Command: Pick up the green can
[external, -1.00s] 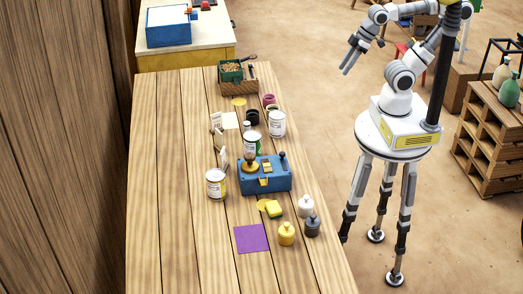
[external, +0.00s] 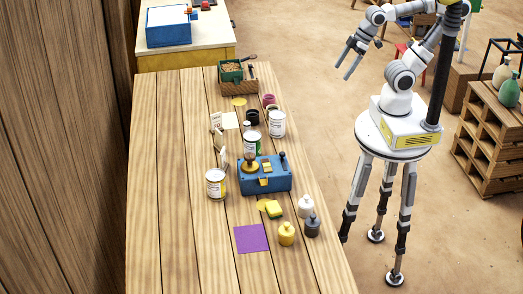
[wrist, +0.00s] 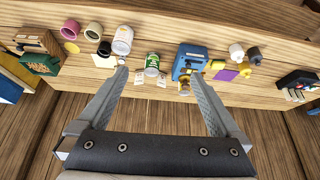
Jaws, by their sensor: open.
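The green can (wrist: 152,65) shows in the wrist view with a green label and pale ends, between the fingertips in the picture but well beyond them. In the external view the can (external: 259,145) stands on the wooden table behind the blue balance, its green side partly hidden by a white label face or object in front. My gripper (external: 346,62) is raised off the table's right side, away from the can. It also shows in the wrist view (wrist: 160,76), open, with nothing between its fingers.
The blue balance (external: 278,181) stands close to the can. Yellow, white and grey weights (external: 286,234) sit towards the front, near a purple mat (external: 251,238). The table's left side is clear.

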